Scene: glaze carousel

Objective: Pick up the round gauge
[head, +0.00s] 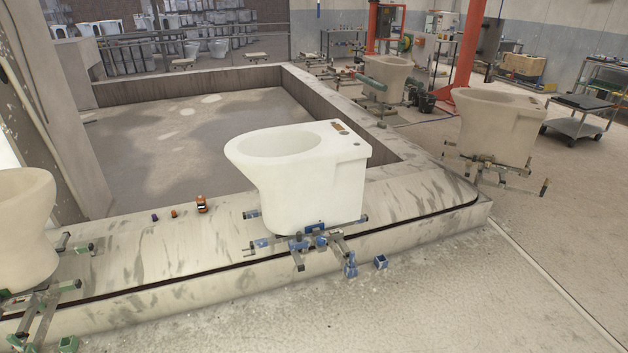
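I cannot pick out a round gauge for certain; the small items here are too small to tell. On the pale ledge left of the white toilet bowl stand an orange and dark item (202,204), a smaller orange item (174,213) and a small purple item (154,217). They stand apart from each other in a loose row. Neither of my grippers shows in the head view.
The white toilet bowl (300,185) sits on a metal carrier (310,241) over the ledge's dark slot. A beige bowl (22,228) is at the left edge. The front right floor is clear.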

